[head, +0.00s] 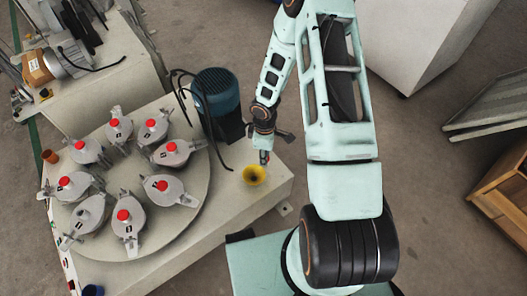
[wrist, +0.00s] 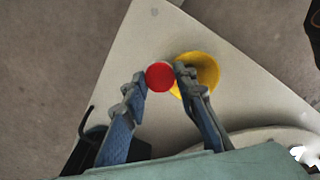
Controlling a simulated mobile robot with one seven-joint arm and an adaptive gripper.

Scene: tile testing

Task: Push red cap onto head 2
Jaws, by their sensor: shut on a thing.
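My gripper (wrist: 160,78) is shut on a round red cap (wrist: 159,76), held between its fingertips in the wrist view. In the head view my gripper (head: 264,157) is at the right end of the table, just above a yellow funnel-like cup (head: 254,176). Several grey heads stand in a ring on a round plate (head: 190,218) to the left. Most carry a red cap; one grey head (head: 90,213) at the front left shows no red cap. The heads' numbers are too small to read, so I cannot tell which is head 2.
A dark blue-green motor (head: 217,103) with black cables stands between the plate and my arm. An orange-brown cup (head: 50,157) and a blue cup (head: 93,290) are at the table's left side. The table's right corner (head: 277,186) is mostly clear.

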